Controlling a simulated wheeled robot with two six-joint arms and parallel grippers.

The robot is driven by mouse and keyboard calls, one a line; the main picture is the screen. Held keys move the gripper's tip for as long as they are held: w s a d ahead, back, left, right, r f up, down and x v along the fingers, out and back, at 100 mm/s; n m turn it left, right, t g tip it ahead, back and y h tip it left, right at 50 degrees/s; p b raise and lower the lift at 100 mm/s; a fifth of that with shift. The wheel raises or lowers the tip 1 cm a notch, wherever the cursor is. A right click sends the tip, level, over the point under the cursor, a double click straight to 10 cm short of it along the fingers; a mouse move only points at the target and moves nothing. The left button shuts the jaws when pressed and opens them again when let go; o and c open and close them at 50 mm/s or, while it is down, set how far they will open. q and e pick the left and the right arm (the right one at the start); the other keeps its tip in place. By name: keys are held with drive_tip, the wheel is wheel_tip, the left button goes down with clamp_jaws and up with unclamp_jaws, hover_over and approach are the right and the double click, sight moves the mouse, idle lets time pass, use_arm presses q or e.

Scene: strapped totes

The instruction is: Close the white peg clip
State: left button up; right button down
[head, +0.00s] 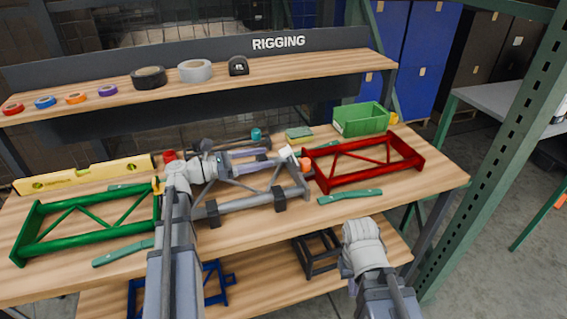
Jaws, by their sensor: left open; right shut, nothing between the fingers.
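A small white piece, which looks like the white peg clip (288,154), sits at the upper right corner of the grey frame (247,201) in the head view. Whether the clip is open or shut is too small to tell. My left gripper (268,154) reaches rightward over the grey frame, its fingers open and just left of the white piece. I cannot tell whether they touch it. My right arm stands at the lower right, in front of the bench; its gripper fingers do not show.
A green frame (88,227) lies left and a red frame (365,162) right, with an orange piece (306,164) beside the white one. Dark blocks (279,198) sit at the grey frame's front. A green bin (362,120) and yellow level (85,174) stand behind.

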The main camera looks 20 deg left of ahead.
sight(281, 152)
use_arm(q)
drive_tip(key=x, duration=0.7)
drive_tip(key=shift+w+d+r, duration=0.1)
drive_tip(key=shift+r, duration=0.05)
